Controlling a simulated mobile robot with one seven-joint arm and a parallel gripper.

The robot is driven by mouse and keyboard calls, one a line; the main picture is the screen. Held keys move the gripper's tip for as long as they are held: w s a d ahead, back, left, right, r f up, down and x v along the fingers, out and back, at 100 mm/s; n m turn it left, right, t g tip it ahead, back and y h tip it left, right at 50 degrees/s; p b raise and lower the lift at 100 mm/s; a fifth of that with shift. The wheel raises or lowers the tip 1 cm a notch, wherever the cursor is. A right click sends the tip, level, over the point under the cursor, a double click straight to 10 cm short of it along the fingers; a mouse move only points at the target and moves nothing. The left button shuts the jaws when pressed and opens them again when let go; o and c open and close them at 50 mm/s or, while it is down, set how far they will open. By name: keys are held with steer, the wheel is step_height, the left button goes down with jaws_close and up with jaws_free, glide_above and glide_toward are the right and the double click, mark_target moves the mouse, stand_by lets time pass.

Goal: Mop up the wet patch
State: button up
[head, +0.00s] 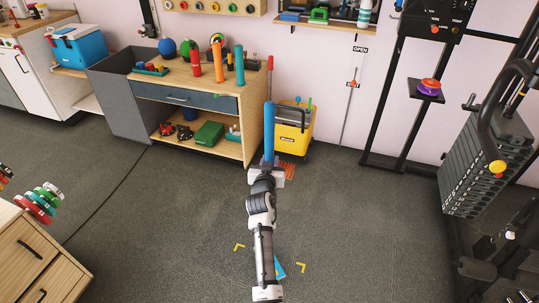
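My gripper (268,164) is at the end of my outstretched arm, mid-picture. A blue upright shaft (269,132) with a thin red-tipped upper end rises right at it. I cannot tell whether the fingers are closed on it. Orange strips (288,171), perhaps a mop head, show just behind and right of my gripper, partly hidden. A yellow bucket (296,139) with a dark top part stands behind. Yellow corner marks (239,247) lie on the floor near my arm. A blue flat patch or piece (280,267) lies between them, partly hidden by my arm; I cannot tell if it is wet.
A wooden workbench (253,110) with bottles, balls and a lower shelf stands behind left. A wooden drawer cabinet (28,268) is at the lower left. A weight machine (480,165) stands at the right. The grey floor on both sides of my arm is largely clear.

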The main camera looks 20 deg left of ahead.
step_height(320, 180, up, 2)
steer(key=shift+r+p, duration=0.25)
steer(key=shift+p, duration=0.2)
jaws_close()
steer(key=shift+f, duration=0.15)
step_height(320, 180, down, 8)
steer(key=b, duration=0.5)
jaws_free()
steer(key=shift+s, duration=0.15)
steer(key=shift+p+v, duration=0.3)
steer(key=shift+v, duration=0.5)
steer(key=shift+a, duration=0.2)
jaws_close()
